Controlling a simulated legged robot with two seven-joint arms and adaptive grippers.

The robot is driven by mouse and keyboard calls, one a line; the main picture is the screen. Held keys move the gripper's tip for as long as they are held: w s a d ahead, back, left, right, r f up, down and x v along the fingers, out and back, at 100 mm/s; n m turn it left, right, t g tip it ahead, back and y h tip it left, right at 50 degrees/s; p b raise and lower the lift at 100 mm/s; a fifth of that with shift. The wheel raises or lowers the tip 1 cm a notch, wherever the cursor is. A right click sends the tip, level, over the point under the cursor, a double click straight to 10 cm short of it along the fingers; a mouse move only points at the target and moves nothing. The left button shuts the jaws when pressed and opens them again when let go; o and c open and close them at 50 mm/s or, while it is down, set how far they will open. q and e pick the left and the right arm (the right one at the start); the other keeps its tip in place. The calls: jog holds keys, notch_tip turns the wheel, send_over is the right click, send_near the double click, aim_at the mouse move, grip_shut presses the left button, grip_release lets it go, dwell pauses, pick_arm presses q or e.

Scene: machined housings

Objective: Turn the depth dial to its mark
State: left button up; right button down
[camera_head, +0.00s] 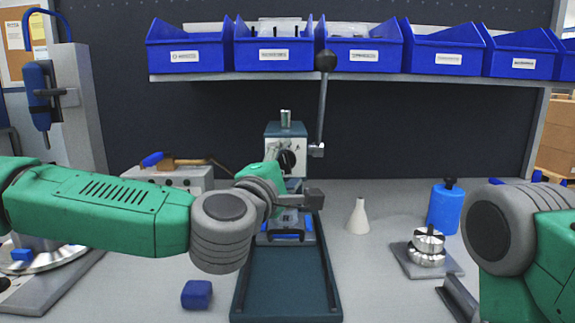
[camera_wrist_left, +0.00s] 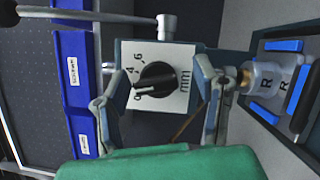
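The depth dial (camera_wrist_left: 157,79) is a black round knob on a white scale plate (camera_wrist_left: 180,62) with printed numbers and "mm", seen sideways in the left wrist view. Its pointer line faces picture left, close to the lower numbers; which mark it meets is too small to tell. In the head view the dial (camera_head: 287,160) sits on the front of the grey-teal drill press head. My left gripper (camera_wrist_left: 158,88) is open, with one finger on each side of the dial and visible gaps to it. In the head view my left gripper (camera_head: 292,190) is partly hidden by its wrist. My right gripper is out of view.
A lever with a black ball (camera_head: 325,61) rises right of the press head. A fixture with blue pads (camera_head: 286,230) lies below, on a dark tray (camera_head: 285,290). A white cone bottle (camera_head: 358,216), metal discs (camera_head: 428,246) and a blue block (camera_head: 197,294) stand around. Blue bins hang above.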

pick_arm(q)
jog(key=shift+s, duration=0.1)
jog(key=shift+s+a, duration=0.15)
jog(key=shift+s, duration=0.15)
jog(key=v, duration=1.1)
jog(key=shift+f, duration=0.15)
